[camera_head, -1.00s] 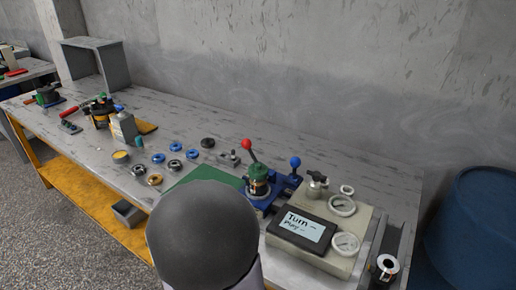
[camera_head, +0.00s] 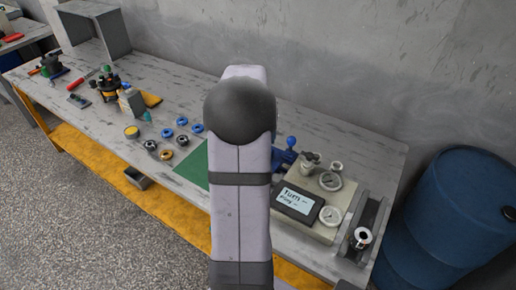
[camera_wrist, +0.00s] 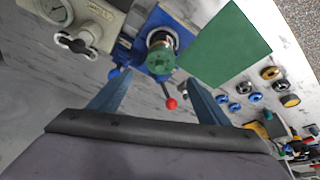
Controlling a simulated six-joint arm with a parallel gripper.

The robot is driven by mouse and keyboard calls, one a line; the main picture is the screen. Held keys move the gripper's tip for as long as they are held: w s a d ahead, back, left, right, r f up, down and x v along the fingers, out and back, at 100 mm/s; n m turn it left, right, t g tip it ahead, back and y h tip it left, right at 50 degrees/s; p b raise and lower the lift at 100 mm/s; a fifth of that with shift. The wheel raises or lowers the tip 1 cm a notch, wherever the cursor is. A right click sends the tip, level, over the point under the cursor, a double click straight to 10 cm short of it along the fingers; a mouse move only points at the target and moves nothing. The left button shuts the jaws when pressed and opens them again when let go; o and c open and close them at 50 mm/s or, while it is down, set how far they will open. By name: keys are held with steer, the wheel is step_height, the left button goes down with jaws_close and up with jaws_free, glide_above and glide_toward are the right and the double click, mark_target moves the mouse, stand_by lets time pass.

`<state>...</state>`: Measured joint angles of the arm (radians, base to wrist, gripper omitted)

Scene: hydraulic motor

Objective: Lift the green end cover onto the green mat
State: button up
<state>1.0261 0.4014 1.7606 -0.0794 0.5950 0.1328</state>
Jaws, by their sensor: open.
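The green end cover (camera_wrist: 161,59) shows in the wrist view on top of a motor body held in a blue fixture (camera_wrist: 152,24) with a red-knobbed handle (camera_wrist: 171,103). My arm hides it in the head view. The green mat (camera_wrist: 228,45) lies flat on the bench beside the fixture; a strip of it shows in the head view (camera_head: 193,165). My gripper (camera_wrist: 163,90) is open, its two blue-grey fingers apart on either side of the cover in the picture, with nothing between them that I can see gripped.
A test box with gauges and a screen (camera_head: 310,200) stands right of the fixture. Several blue, black and brass rings (camera_head: 167,143) lie left of the mat. A blue barrel (camera_head: 450,215) stands beyond the bench's right end.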

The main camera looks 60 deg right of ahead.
steer(key=shift+f, duration=0.1)
steer(key=shift+p+x, duration=0.45)
steer(key=shift+x, duration=0.65)
steer(key=shift+f, duration=0.15)
steer(key=shift+p+x, duration=1.35)
steer(key=shift+x, duration=1.1)
steer(key=shift+c, duration=0.6)
steer(key=c, duration=1.2)
